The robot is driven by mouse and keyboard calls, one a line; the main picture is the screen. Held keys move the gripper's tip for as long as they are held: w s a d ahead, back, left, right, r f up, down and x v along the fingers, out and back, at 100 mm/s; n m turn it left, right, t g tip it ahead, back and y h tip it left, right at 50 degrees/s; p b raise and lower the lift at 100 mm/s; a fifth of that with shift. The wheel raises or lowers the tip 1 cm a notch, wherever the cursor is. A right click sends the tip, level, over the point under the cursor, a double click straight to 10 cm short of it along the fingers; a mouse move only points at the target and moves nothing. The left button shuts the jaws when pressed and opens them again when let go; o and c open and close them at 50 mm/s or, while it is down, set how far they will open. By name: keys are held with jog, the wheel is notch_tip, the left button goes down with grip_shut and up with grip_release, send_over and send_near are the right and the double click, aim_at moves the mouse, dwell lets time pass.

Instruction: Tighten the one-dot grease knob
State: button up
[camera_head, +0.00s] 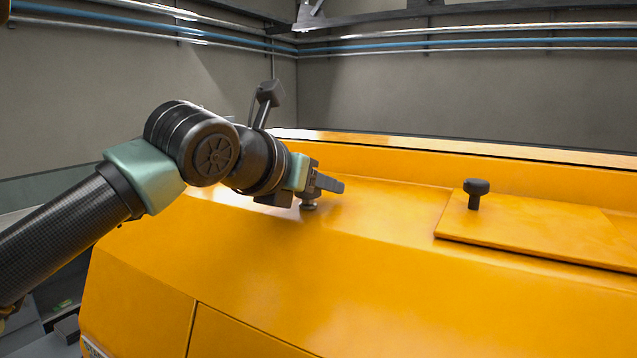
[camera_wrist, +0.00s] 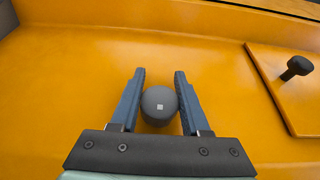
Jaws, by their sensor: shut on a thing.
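The one-dot grease knob (camera_wrist: 159,107) is a dark grey round knob with one small pale square mark on its top. It sits on the orange machine cover (camera_head: 250,250). In the wrist view my gripper (camera_wrist: 159,76) has its two blue-grey fingers on either side of the knob, shut on it. In the head view my gripper (camera_head: 326,184) is at the cover's upper surface, and the lower part of the knob (camera_head: 309,204) shows beneath it. The gripper hides the knob's top in that view.
A black knob on a stem (camera_head: 476,190) stands on a raised orange panel (camera_head: 540,228) to the right. A raised orange ledge (camera_head: 460,160) runs along the back. The cover between my gripper and the panel is clear.

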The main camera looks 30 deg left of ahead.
grip_shut()
jog(key=shift+h+p, duration=0.3)
jog(key=shift+d+r+m+h+p, duration=0.1)
jog(key=shift+d+m+h+p, duration=0.05)
jog(key=shift+m+h+p, duration=0.3)
jog(key=shift+d+r+m+h+p, duration=0.1)
jog(key=shift+m+h+p, duration=0.2)
jog(key=shift+m+h, duration=0.25)
jog(key=m+h+p, duration=0.2)
jog(key=h, duration=0.1)
jog(key=shift+d+m+g, duration=0.3)
jog(key=shift+d+g, duration=0.05)
jog(key=shift+g, duration=0.05)
jog(key=m+h, duration=0.1)
jog(key=m+g+h+p, duration=0.1)
jog(key=m+h, duration=0.1)
jog(key=shift+s+d+g, duration=0.15)
jog(key=shift+d+g, duration=0.15)
jog(key=shift+s+d+m+g+h, duration=0.15)
jog(key=shift+m+g+h, duration=0.25)
jog(key=shift+m+h, duration=0.3)
jog(key=shift+s+d+f+m+g+h, duration=0.1)
jog(key=shift+s+d+m+g+h, duration=0.05)
jog(key=shift+m+g+h, duration=0.75)
